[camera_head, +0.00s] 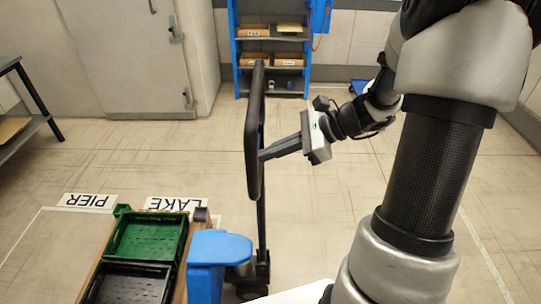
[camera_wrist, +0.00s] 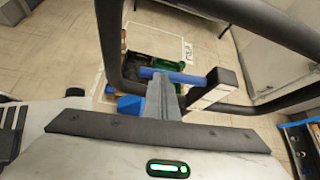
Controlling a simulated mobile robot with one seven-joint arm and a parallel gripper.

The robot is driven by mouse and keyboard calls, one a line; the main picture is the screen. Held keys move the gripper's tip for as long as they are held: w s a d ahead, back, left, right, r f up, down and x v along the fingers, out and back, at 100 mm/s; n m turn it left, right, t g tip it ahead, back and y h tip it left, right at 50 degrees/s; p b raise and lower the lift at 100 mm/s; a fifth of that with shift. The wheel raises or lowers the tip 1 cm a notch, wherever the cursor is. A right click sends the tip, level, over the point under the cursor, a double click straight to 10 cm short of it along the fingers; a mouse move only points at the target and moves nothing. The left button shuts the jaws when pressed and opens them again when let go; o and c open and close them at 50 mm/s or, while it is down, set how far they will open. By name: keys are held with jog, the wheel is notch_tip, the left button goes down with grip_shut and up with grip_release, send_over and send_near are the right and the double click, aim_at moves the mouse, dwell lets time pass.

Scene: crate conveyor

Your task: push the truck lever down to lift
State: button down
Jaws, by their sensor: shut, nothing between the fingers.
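The pallet truck has a blue body (camera_head: 218,250) and a tall black loop handle (camera_head: 253,130). My gripper (camera_head: 264,155) is shut and empty, with its fingertips at the right side of the loop in the head view. In the wrist view the handle's black tubes (camera_wrist: 112,45) surround my shut grey fingers (camera_wrist: 163,90). A blue bar (camera_wrist: 188,78), which looks like the lever, runs across just past the fingertips to a dark block (camera_wrist: 224,78). I cannot tell whether the fingers touch the bar. The lever is not clear in the head view.
A green crate (camera_head: 146,240) and a black crate (camera_head: 130,284) sit left of the truck, near floor signs reading PIER (camera_head: 88,201) and LAKE (camera_head: 175,204). A blue shelf (camera_head: 273,50) with boxes stands at the back. The floor between is clear.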

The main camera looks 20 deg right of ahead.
notch_tip(320, 180, down, 2)
jog(key=shift+f+n+t+b, duration=0.1)
jog(key=shift+n+t+b, duration=0.25)
jog(key=shift+b, duration=0.45)
